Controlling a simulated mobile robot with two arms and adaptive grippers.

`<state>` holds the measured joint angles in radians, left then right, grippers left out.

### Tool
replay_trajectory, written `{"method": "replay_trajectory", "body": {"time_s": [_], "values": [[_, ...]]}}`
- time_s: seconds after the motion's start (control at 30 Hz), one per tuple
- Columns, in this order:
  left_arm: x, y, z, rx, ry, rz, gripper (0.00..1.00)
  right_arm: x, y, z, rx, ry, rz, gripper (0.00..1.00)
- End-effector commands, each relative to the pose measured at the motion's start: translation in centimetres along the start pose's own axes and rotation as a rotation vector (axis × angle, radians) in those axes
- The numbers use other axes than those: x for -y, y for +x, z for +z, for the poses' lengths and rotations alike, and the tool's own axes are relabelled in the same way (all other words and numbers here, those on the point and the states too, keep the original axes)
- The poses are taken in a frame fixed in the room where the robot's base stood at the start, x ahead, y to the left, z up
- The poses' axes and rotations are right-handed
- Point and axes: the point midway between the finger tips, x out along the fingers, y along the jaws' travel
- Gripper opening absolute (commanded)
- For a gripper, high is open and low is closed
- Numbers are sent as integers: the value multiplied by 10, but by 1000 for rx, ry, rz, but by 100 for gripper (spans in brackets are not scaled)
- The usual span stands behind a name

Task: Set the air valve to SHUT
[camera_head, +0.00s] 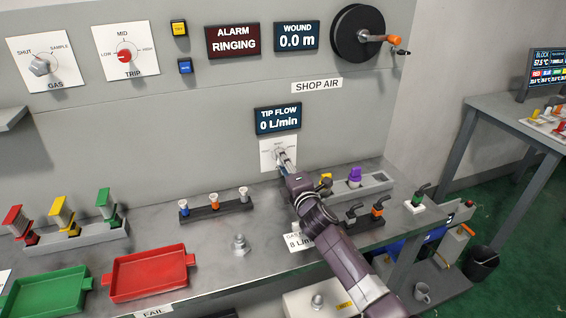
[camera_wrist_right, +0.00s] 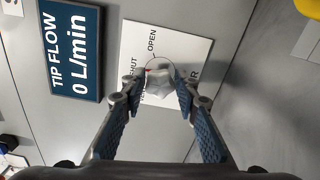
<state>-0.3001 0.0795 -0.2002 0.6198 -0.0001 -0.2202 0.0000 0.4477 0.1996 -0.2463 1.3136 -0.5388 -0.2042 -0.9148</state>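The air valve (camera_head: 268,155) is a grey knob on a white plate low on the panel, below the tip flow display. In the right wrist view the knob (camera_wrist_right: 160,84) sits mid-plate, with OPEN and SHUT labels beside it. A small red mark shows on the knob's side toward SHUT. My right gripper (camera_head: 284,160) is at the knob. My left gripper is not in view.
The tip flow display (camera_head: 278,119) reads 0 L/min. The alarm display (camera_head: 232,41) reads RINGING. Gas (camera_head: 40,67) and trip (camera_head: 124,56) dials are at upper left.

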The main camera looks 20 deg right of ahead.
Motion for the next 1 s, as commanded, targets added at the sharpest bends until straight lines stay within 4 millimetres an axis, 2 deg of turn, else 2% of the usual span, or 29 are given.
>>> {"method": "replay_trajectory", "body": {"time_s": [0.1,0.37,0.53,0.67,1.0], "values": [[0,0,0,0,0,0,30,0,0,0,0,1,0,42],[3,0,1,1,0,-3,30,0,0,0,0,1,0,42],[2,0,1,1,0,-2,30,2,-10,0,1,0,-1,42],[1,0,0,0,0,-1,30,1,-28,0,-1,0,-1,42],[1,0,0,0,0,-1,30,1,-90,0,-1,0,-2,42]]}}
